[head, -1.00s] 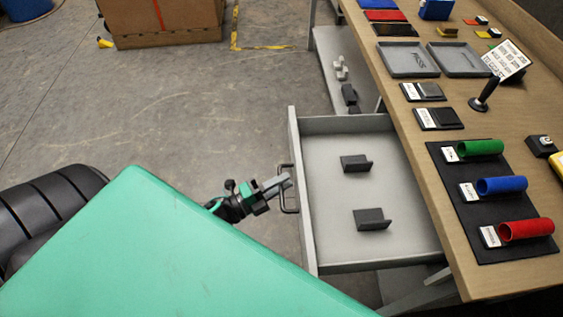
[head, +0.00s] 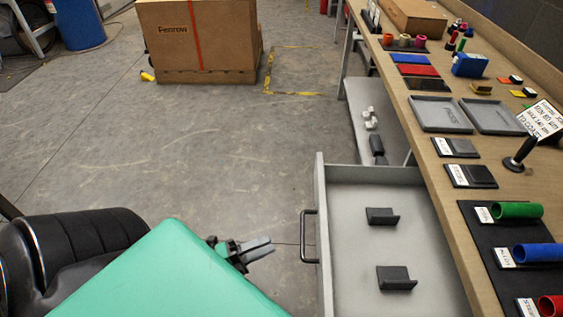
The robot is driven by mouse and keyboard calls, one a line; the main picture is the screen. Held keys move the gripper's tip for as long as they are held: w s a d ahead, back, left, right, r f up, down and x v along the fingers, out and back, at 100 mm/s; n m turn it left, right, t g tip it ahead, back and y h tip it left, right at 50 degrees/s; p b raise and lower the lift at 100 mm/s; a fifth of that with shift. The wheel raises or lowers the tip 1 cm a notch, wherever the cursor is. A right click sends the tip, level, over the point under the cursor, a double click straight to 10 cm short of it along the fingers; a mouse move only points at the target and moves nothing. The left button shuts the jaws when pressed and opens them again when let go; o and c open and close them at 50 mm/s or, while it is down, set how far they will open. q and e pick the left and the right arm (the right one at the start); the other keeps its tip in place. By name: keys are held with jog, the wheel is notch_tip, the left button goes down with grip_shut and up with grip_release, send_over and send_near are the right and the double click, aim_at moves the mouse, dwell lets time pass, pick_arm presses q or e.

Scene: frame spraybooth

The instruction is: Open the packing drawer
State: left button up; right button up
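The packing drawer (head: 355,228) is pulled out from the workbench, its grey interior exposed. Two dark angled holders (head: 382,216) and (head: 396,278) sit inside it. Its bar handle (head: 309,236) is on the drawer's left face. My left gripper (head: 268,247) is to the left of the handle, with a visible gap between them. Its grey fingers point right toward the handle and look close together; whether they are parted is unclear. My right gripper is not in view.
The wooden workbench (head: 447,188) runs along the right, with grey trays (head: 440,114), labelled dark blocks and green, blue and red tubes on it. A cardboard box (head: 197,40) stands on the floor behind. The floor left of the drawer is clear.

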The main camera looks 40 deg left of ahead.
pick_arm(q)
jog(key=shift+v, duration=1.3)
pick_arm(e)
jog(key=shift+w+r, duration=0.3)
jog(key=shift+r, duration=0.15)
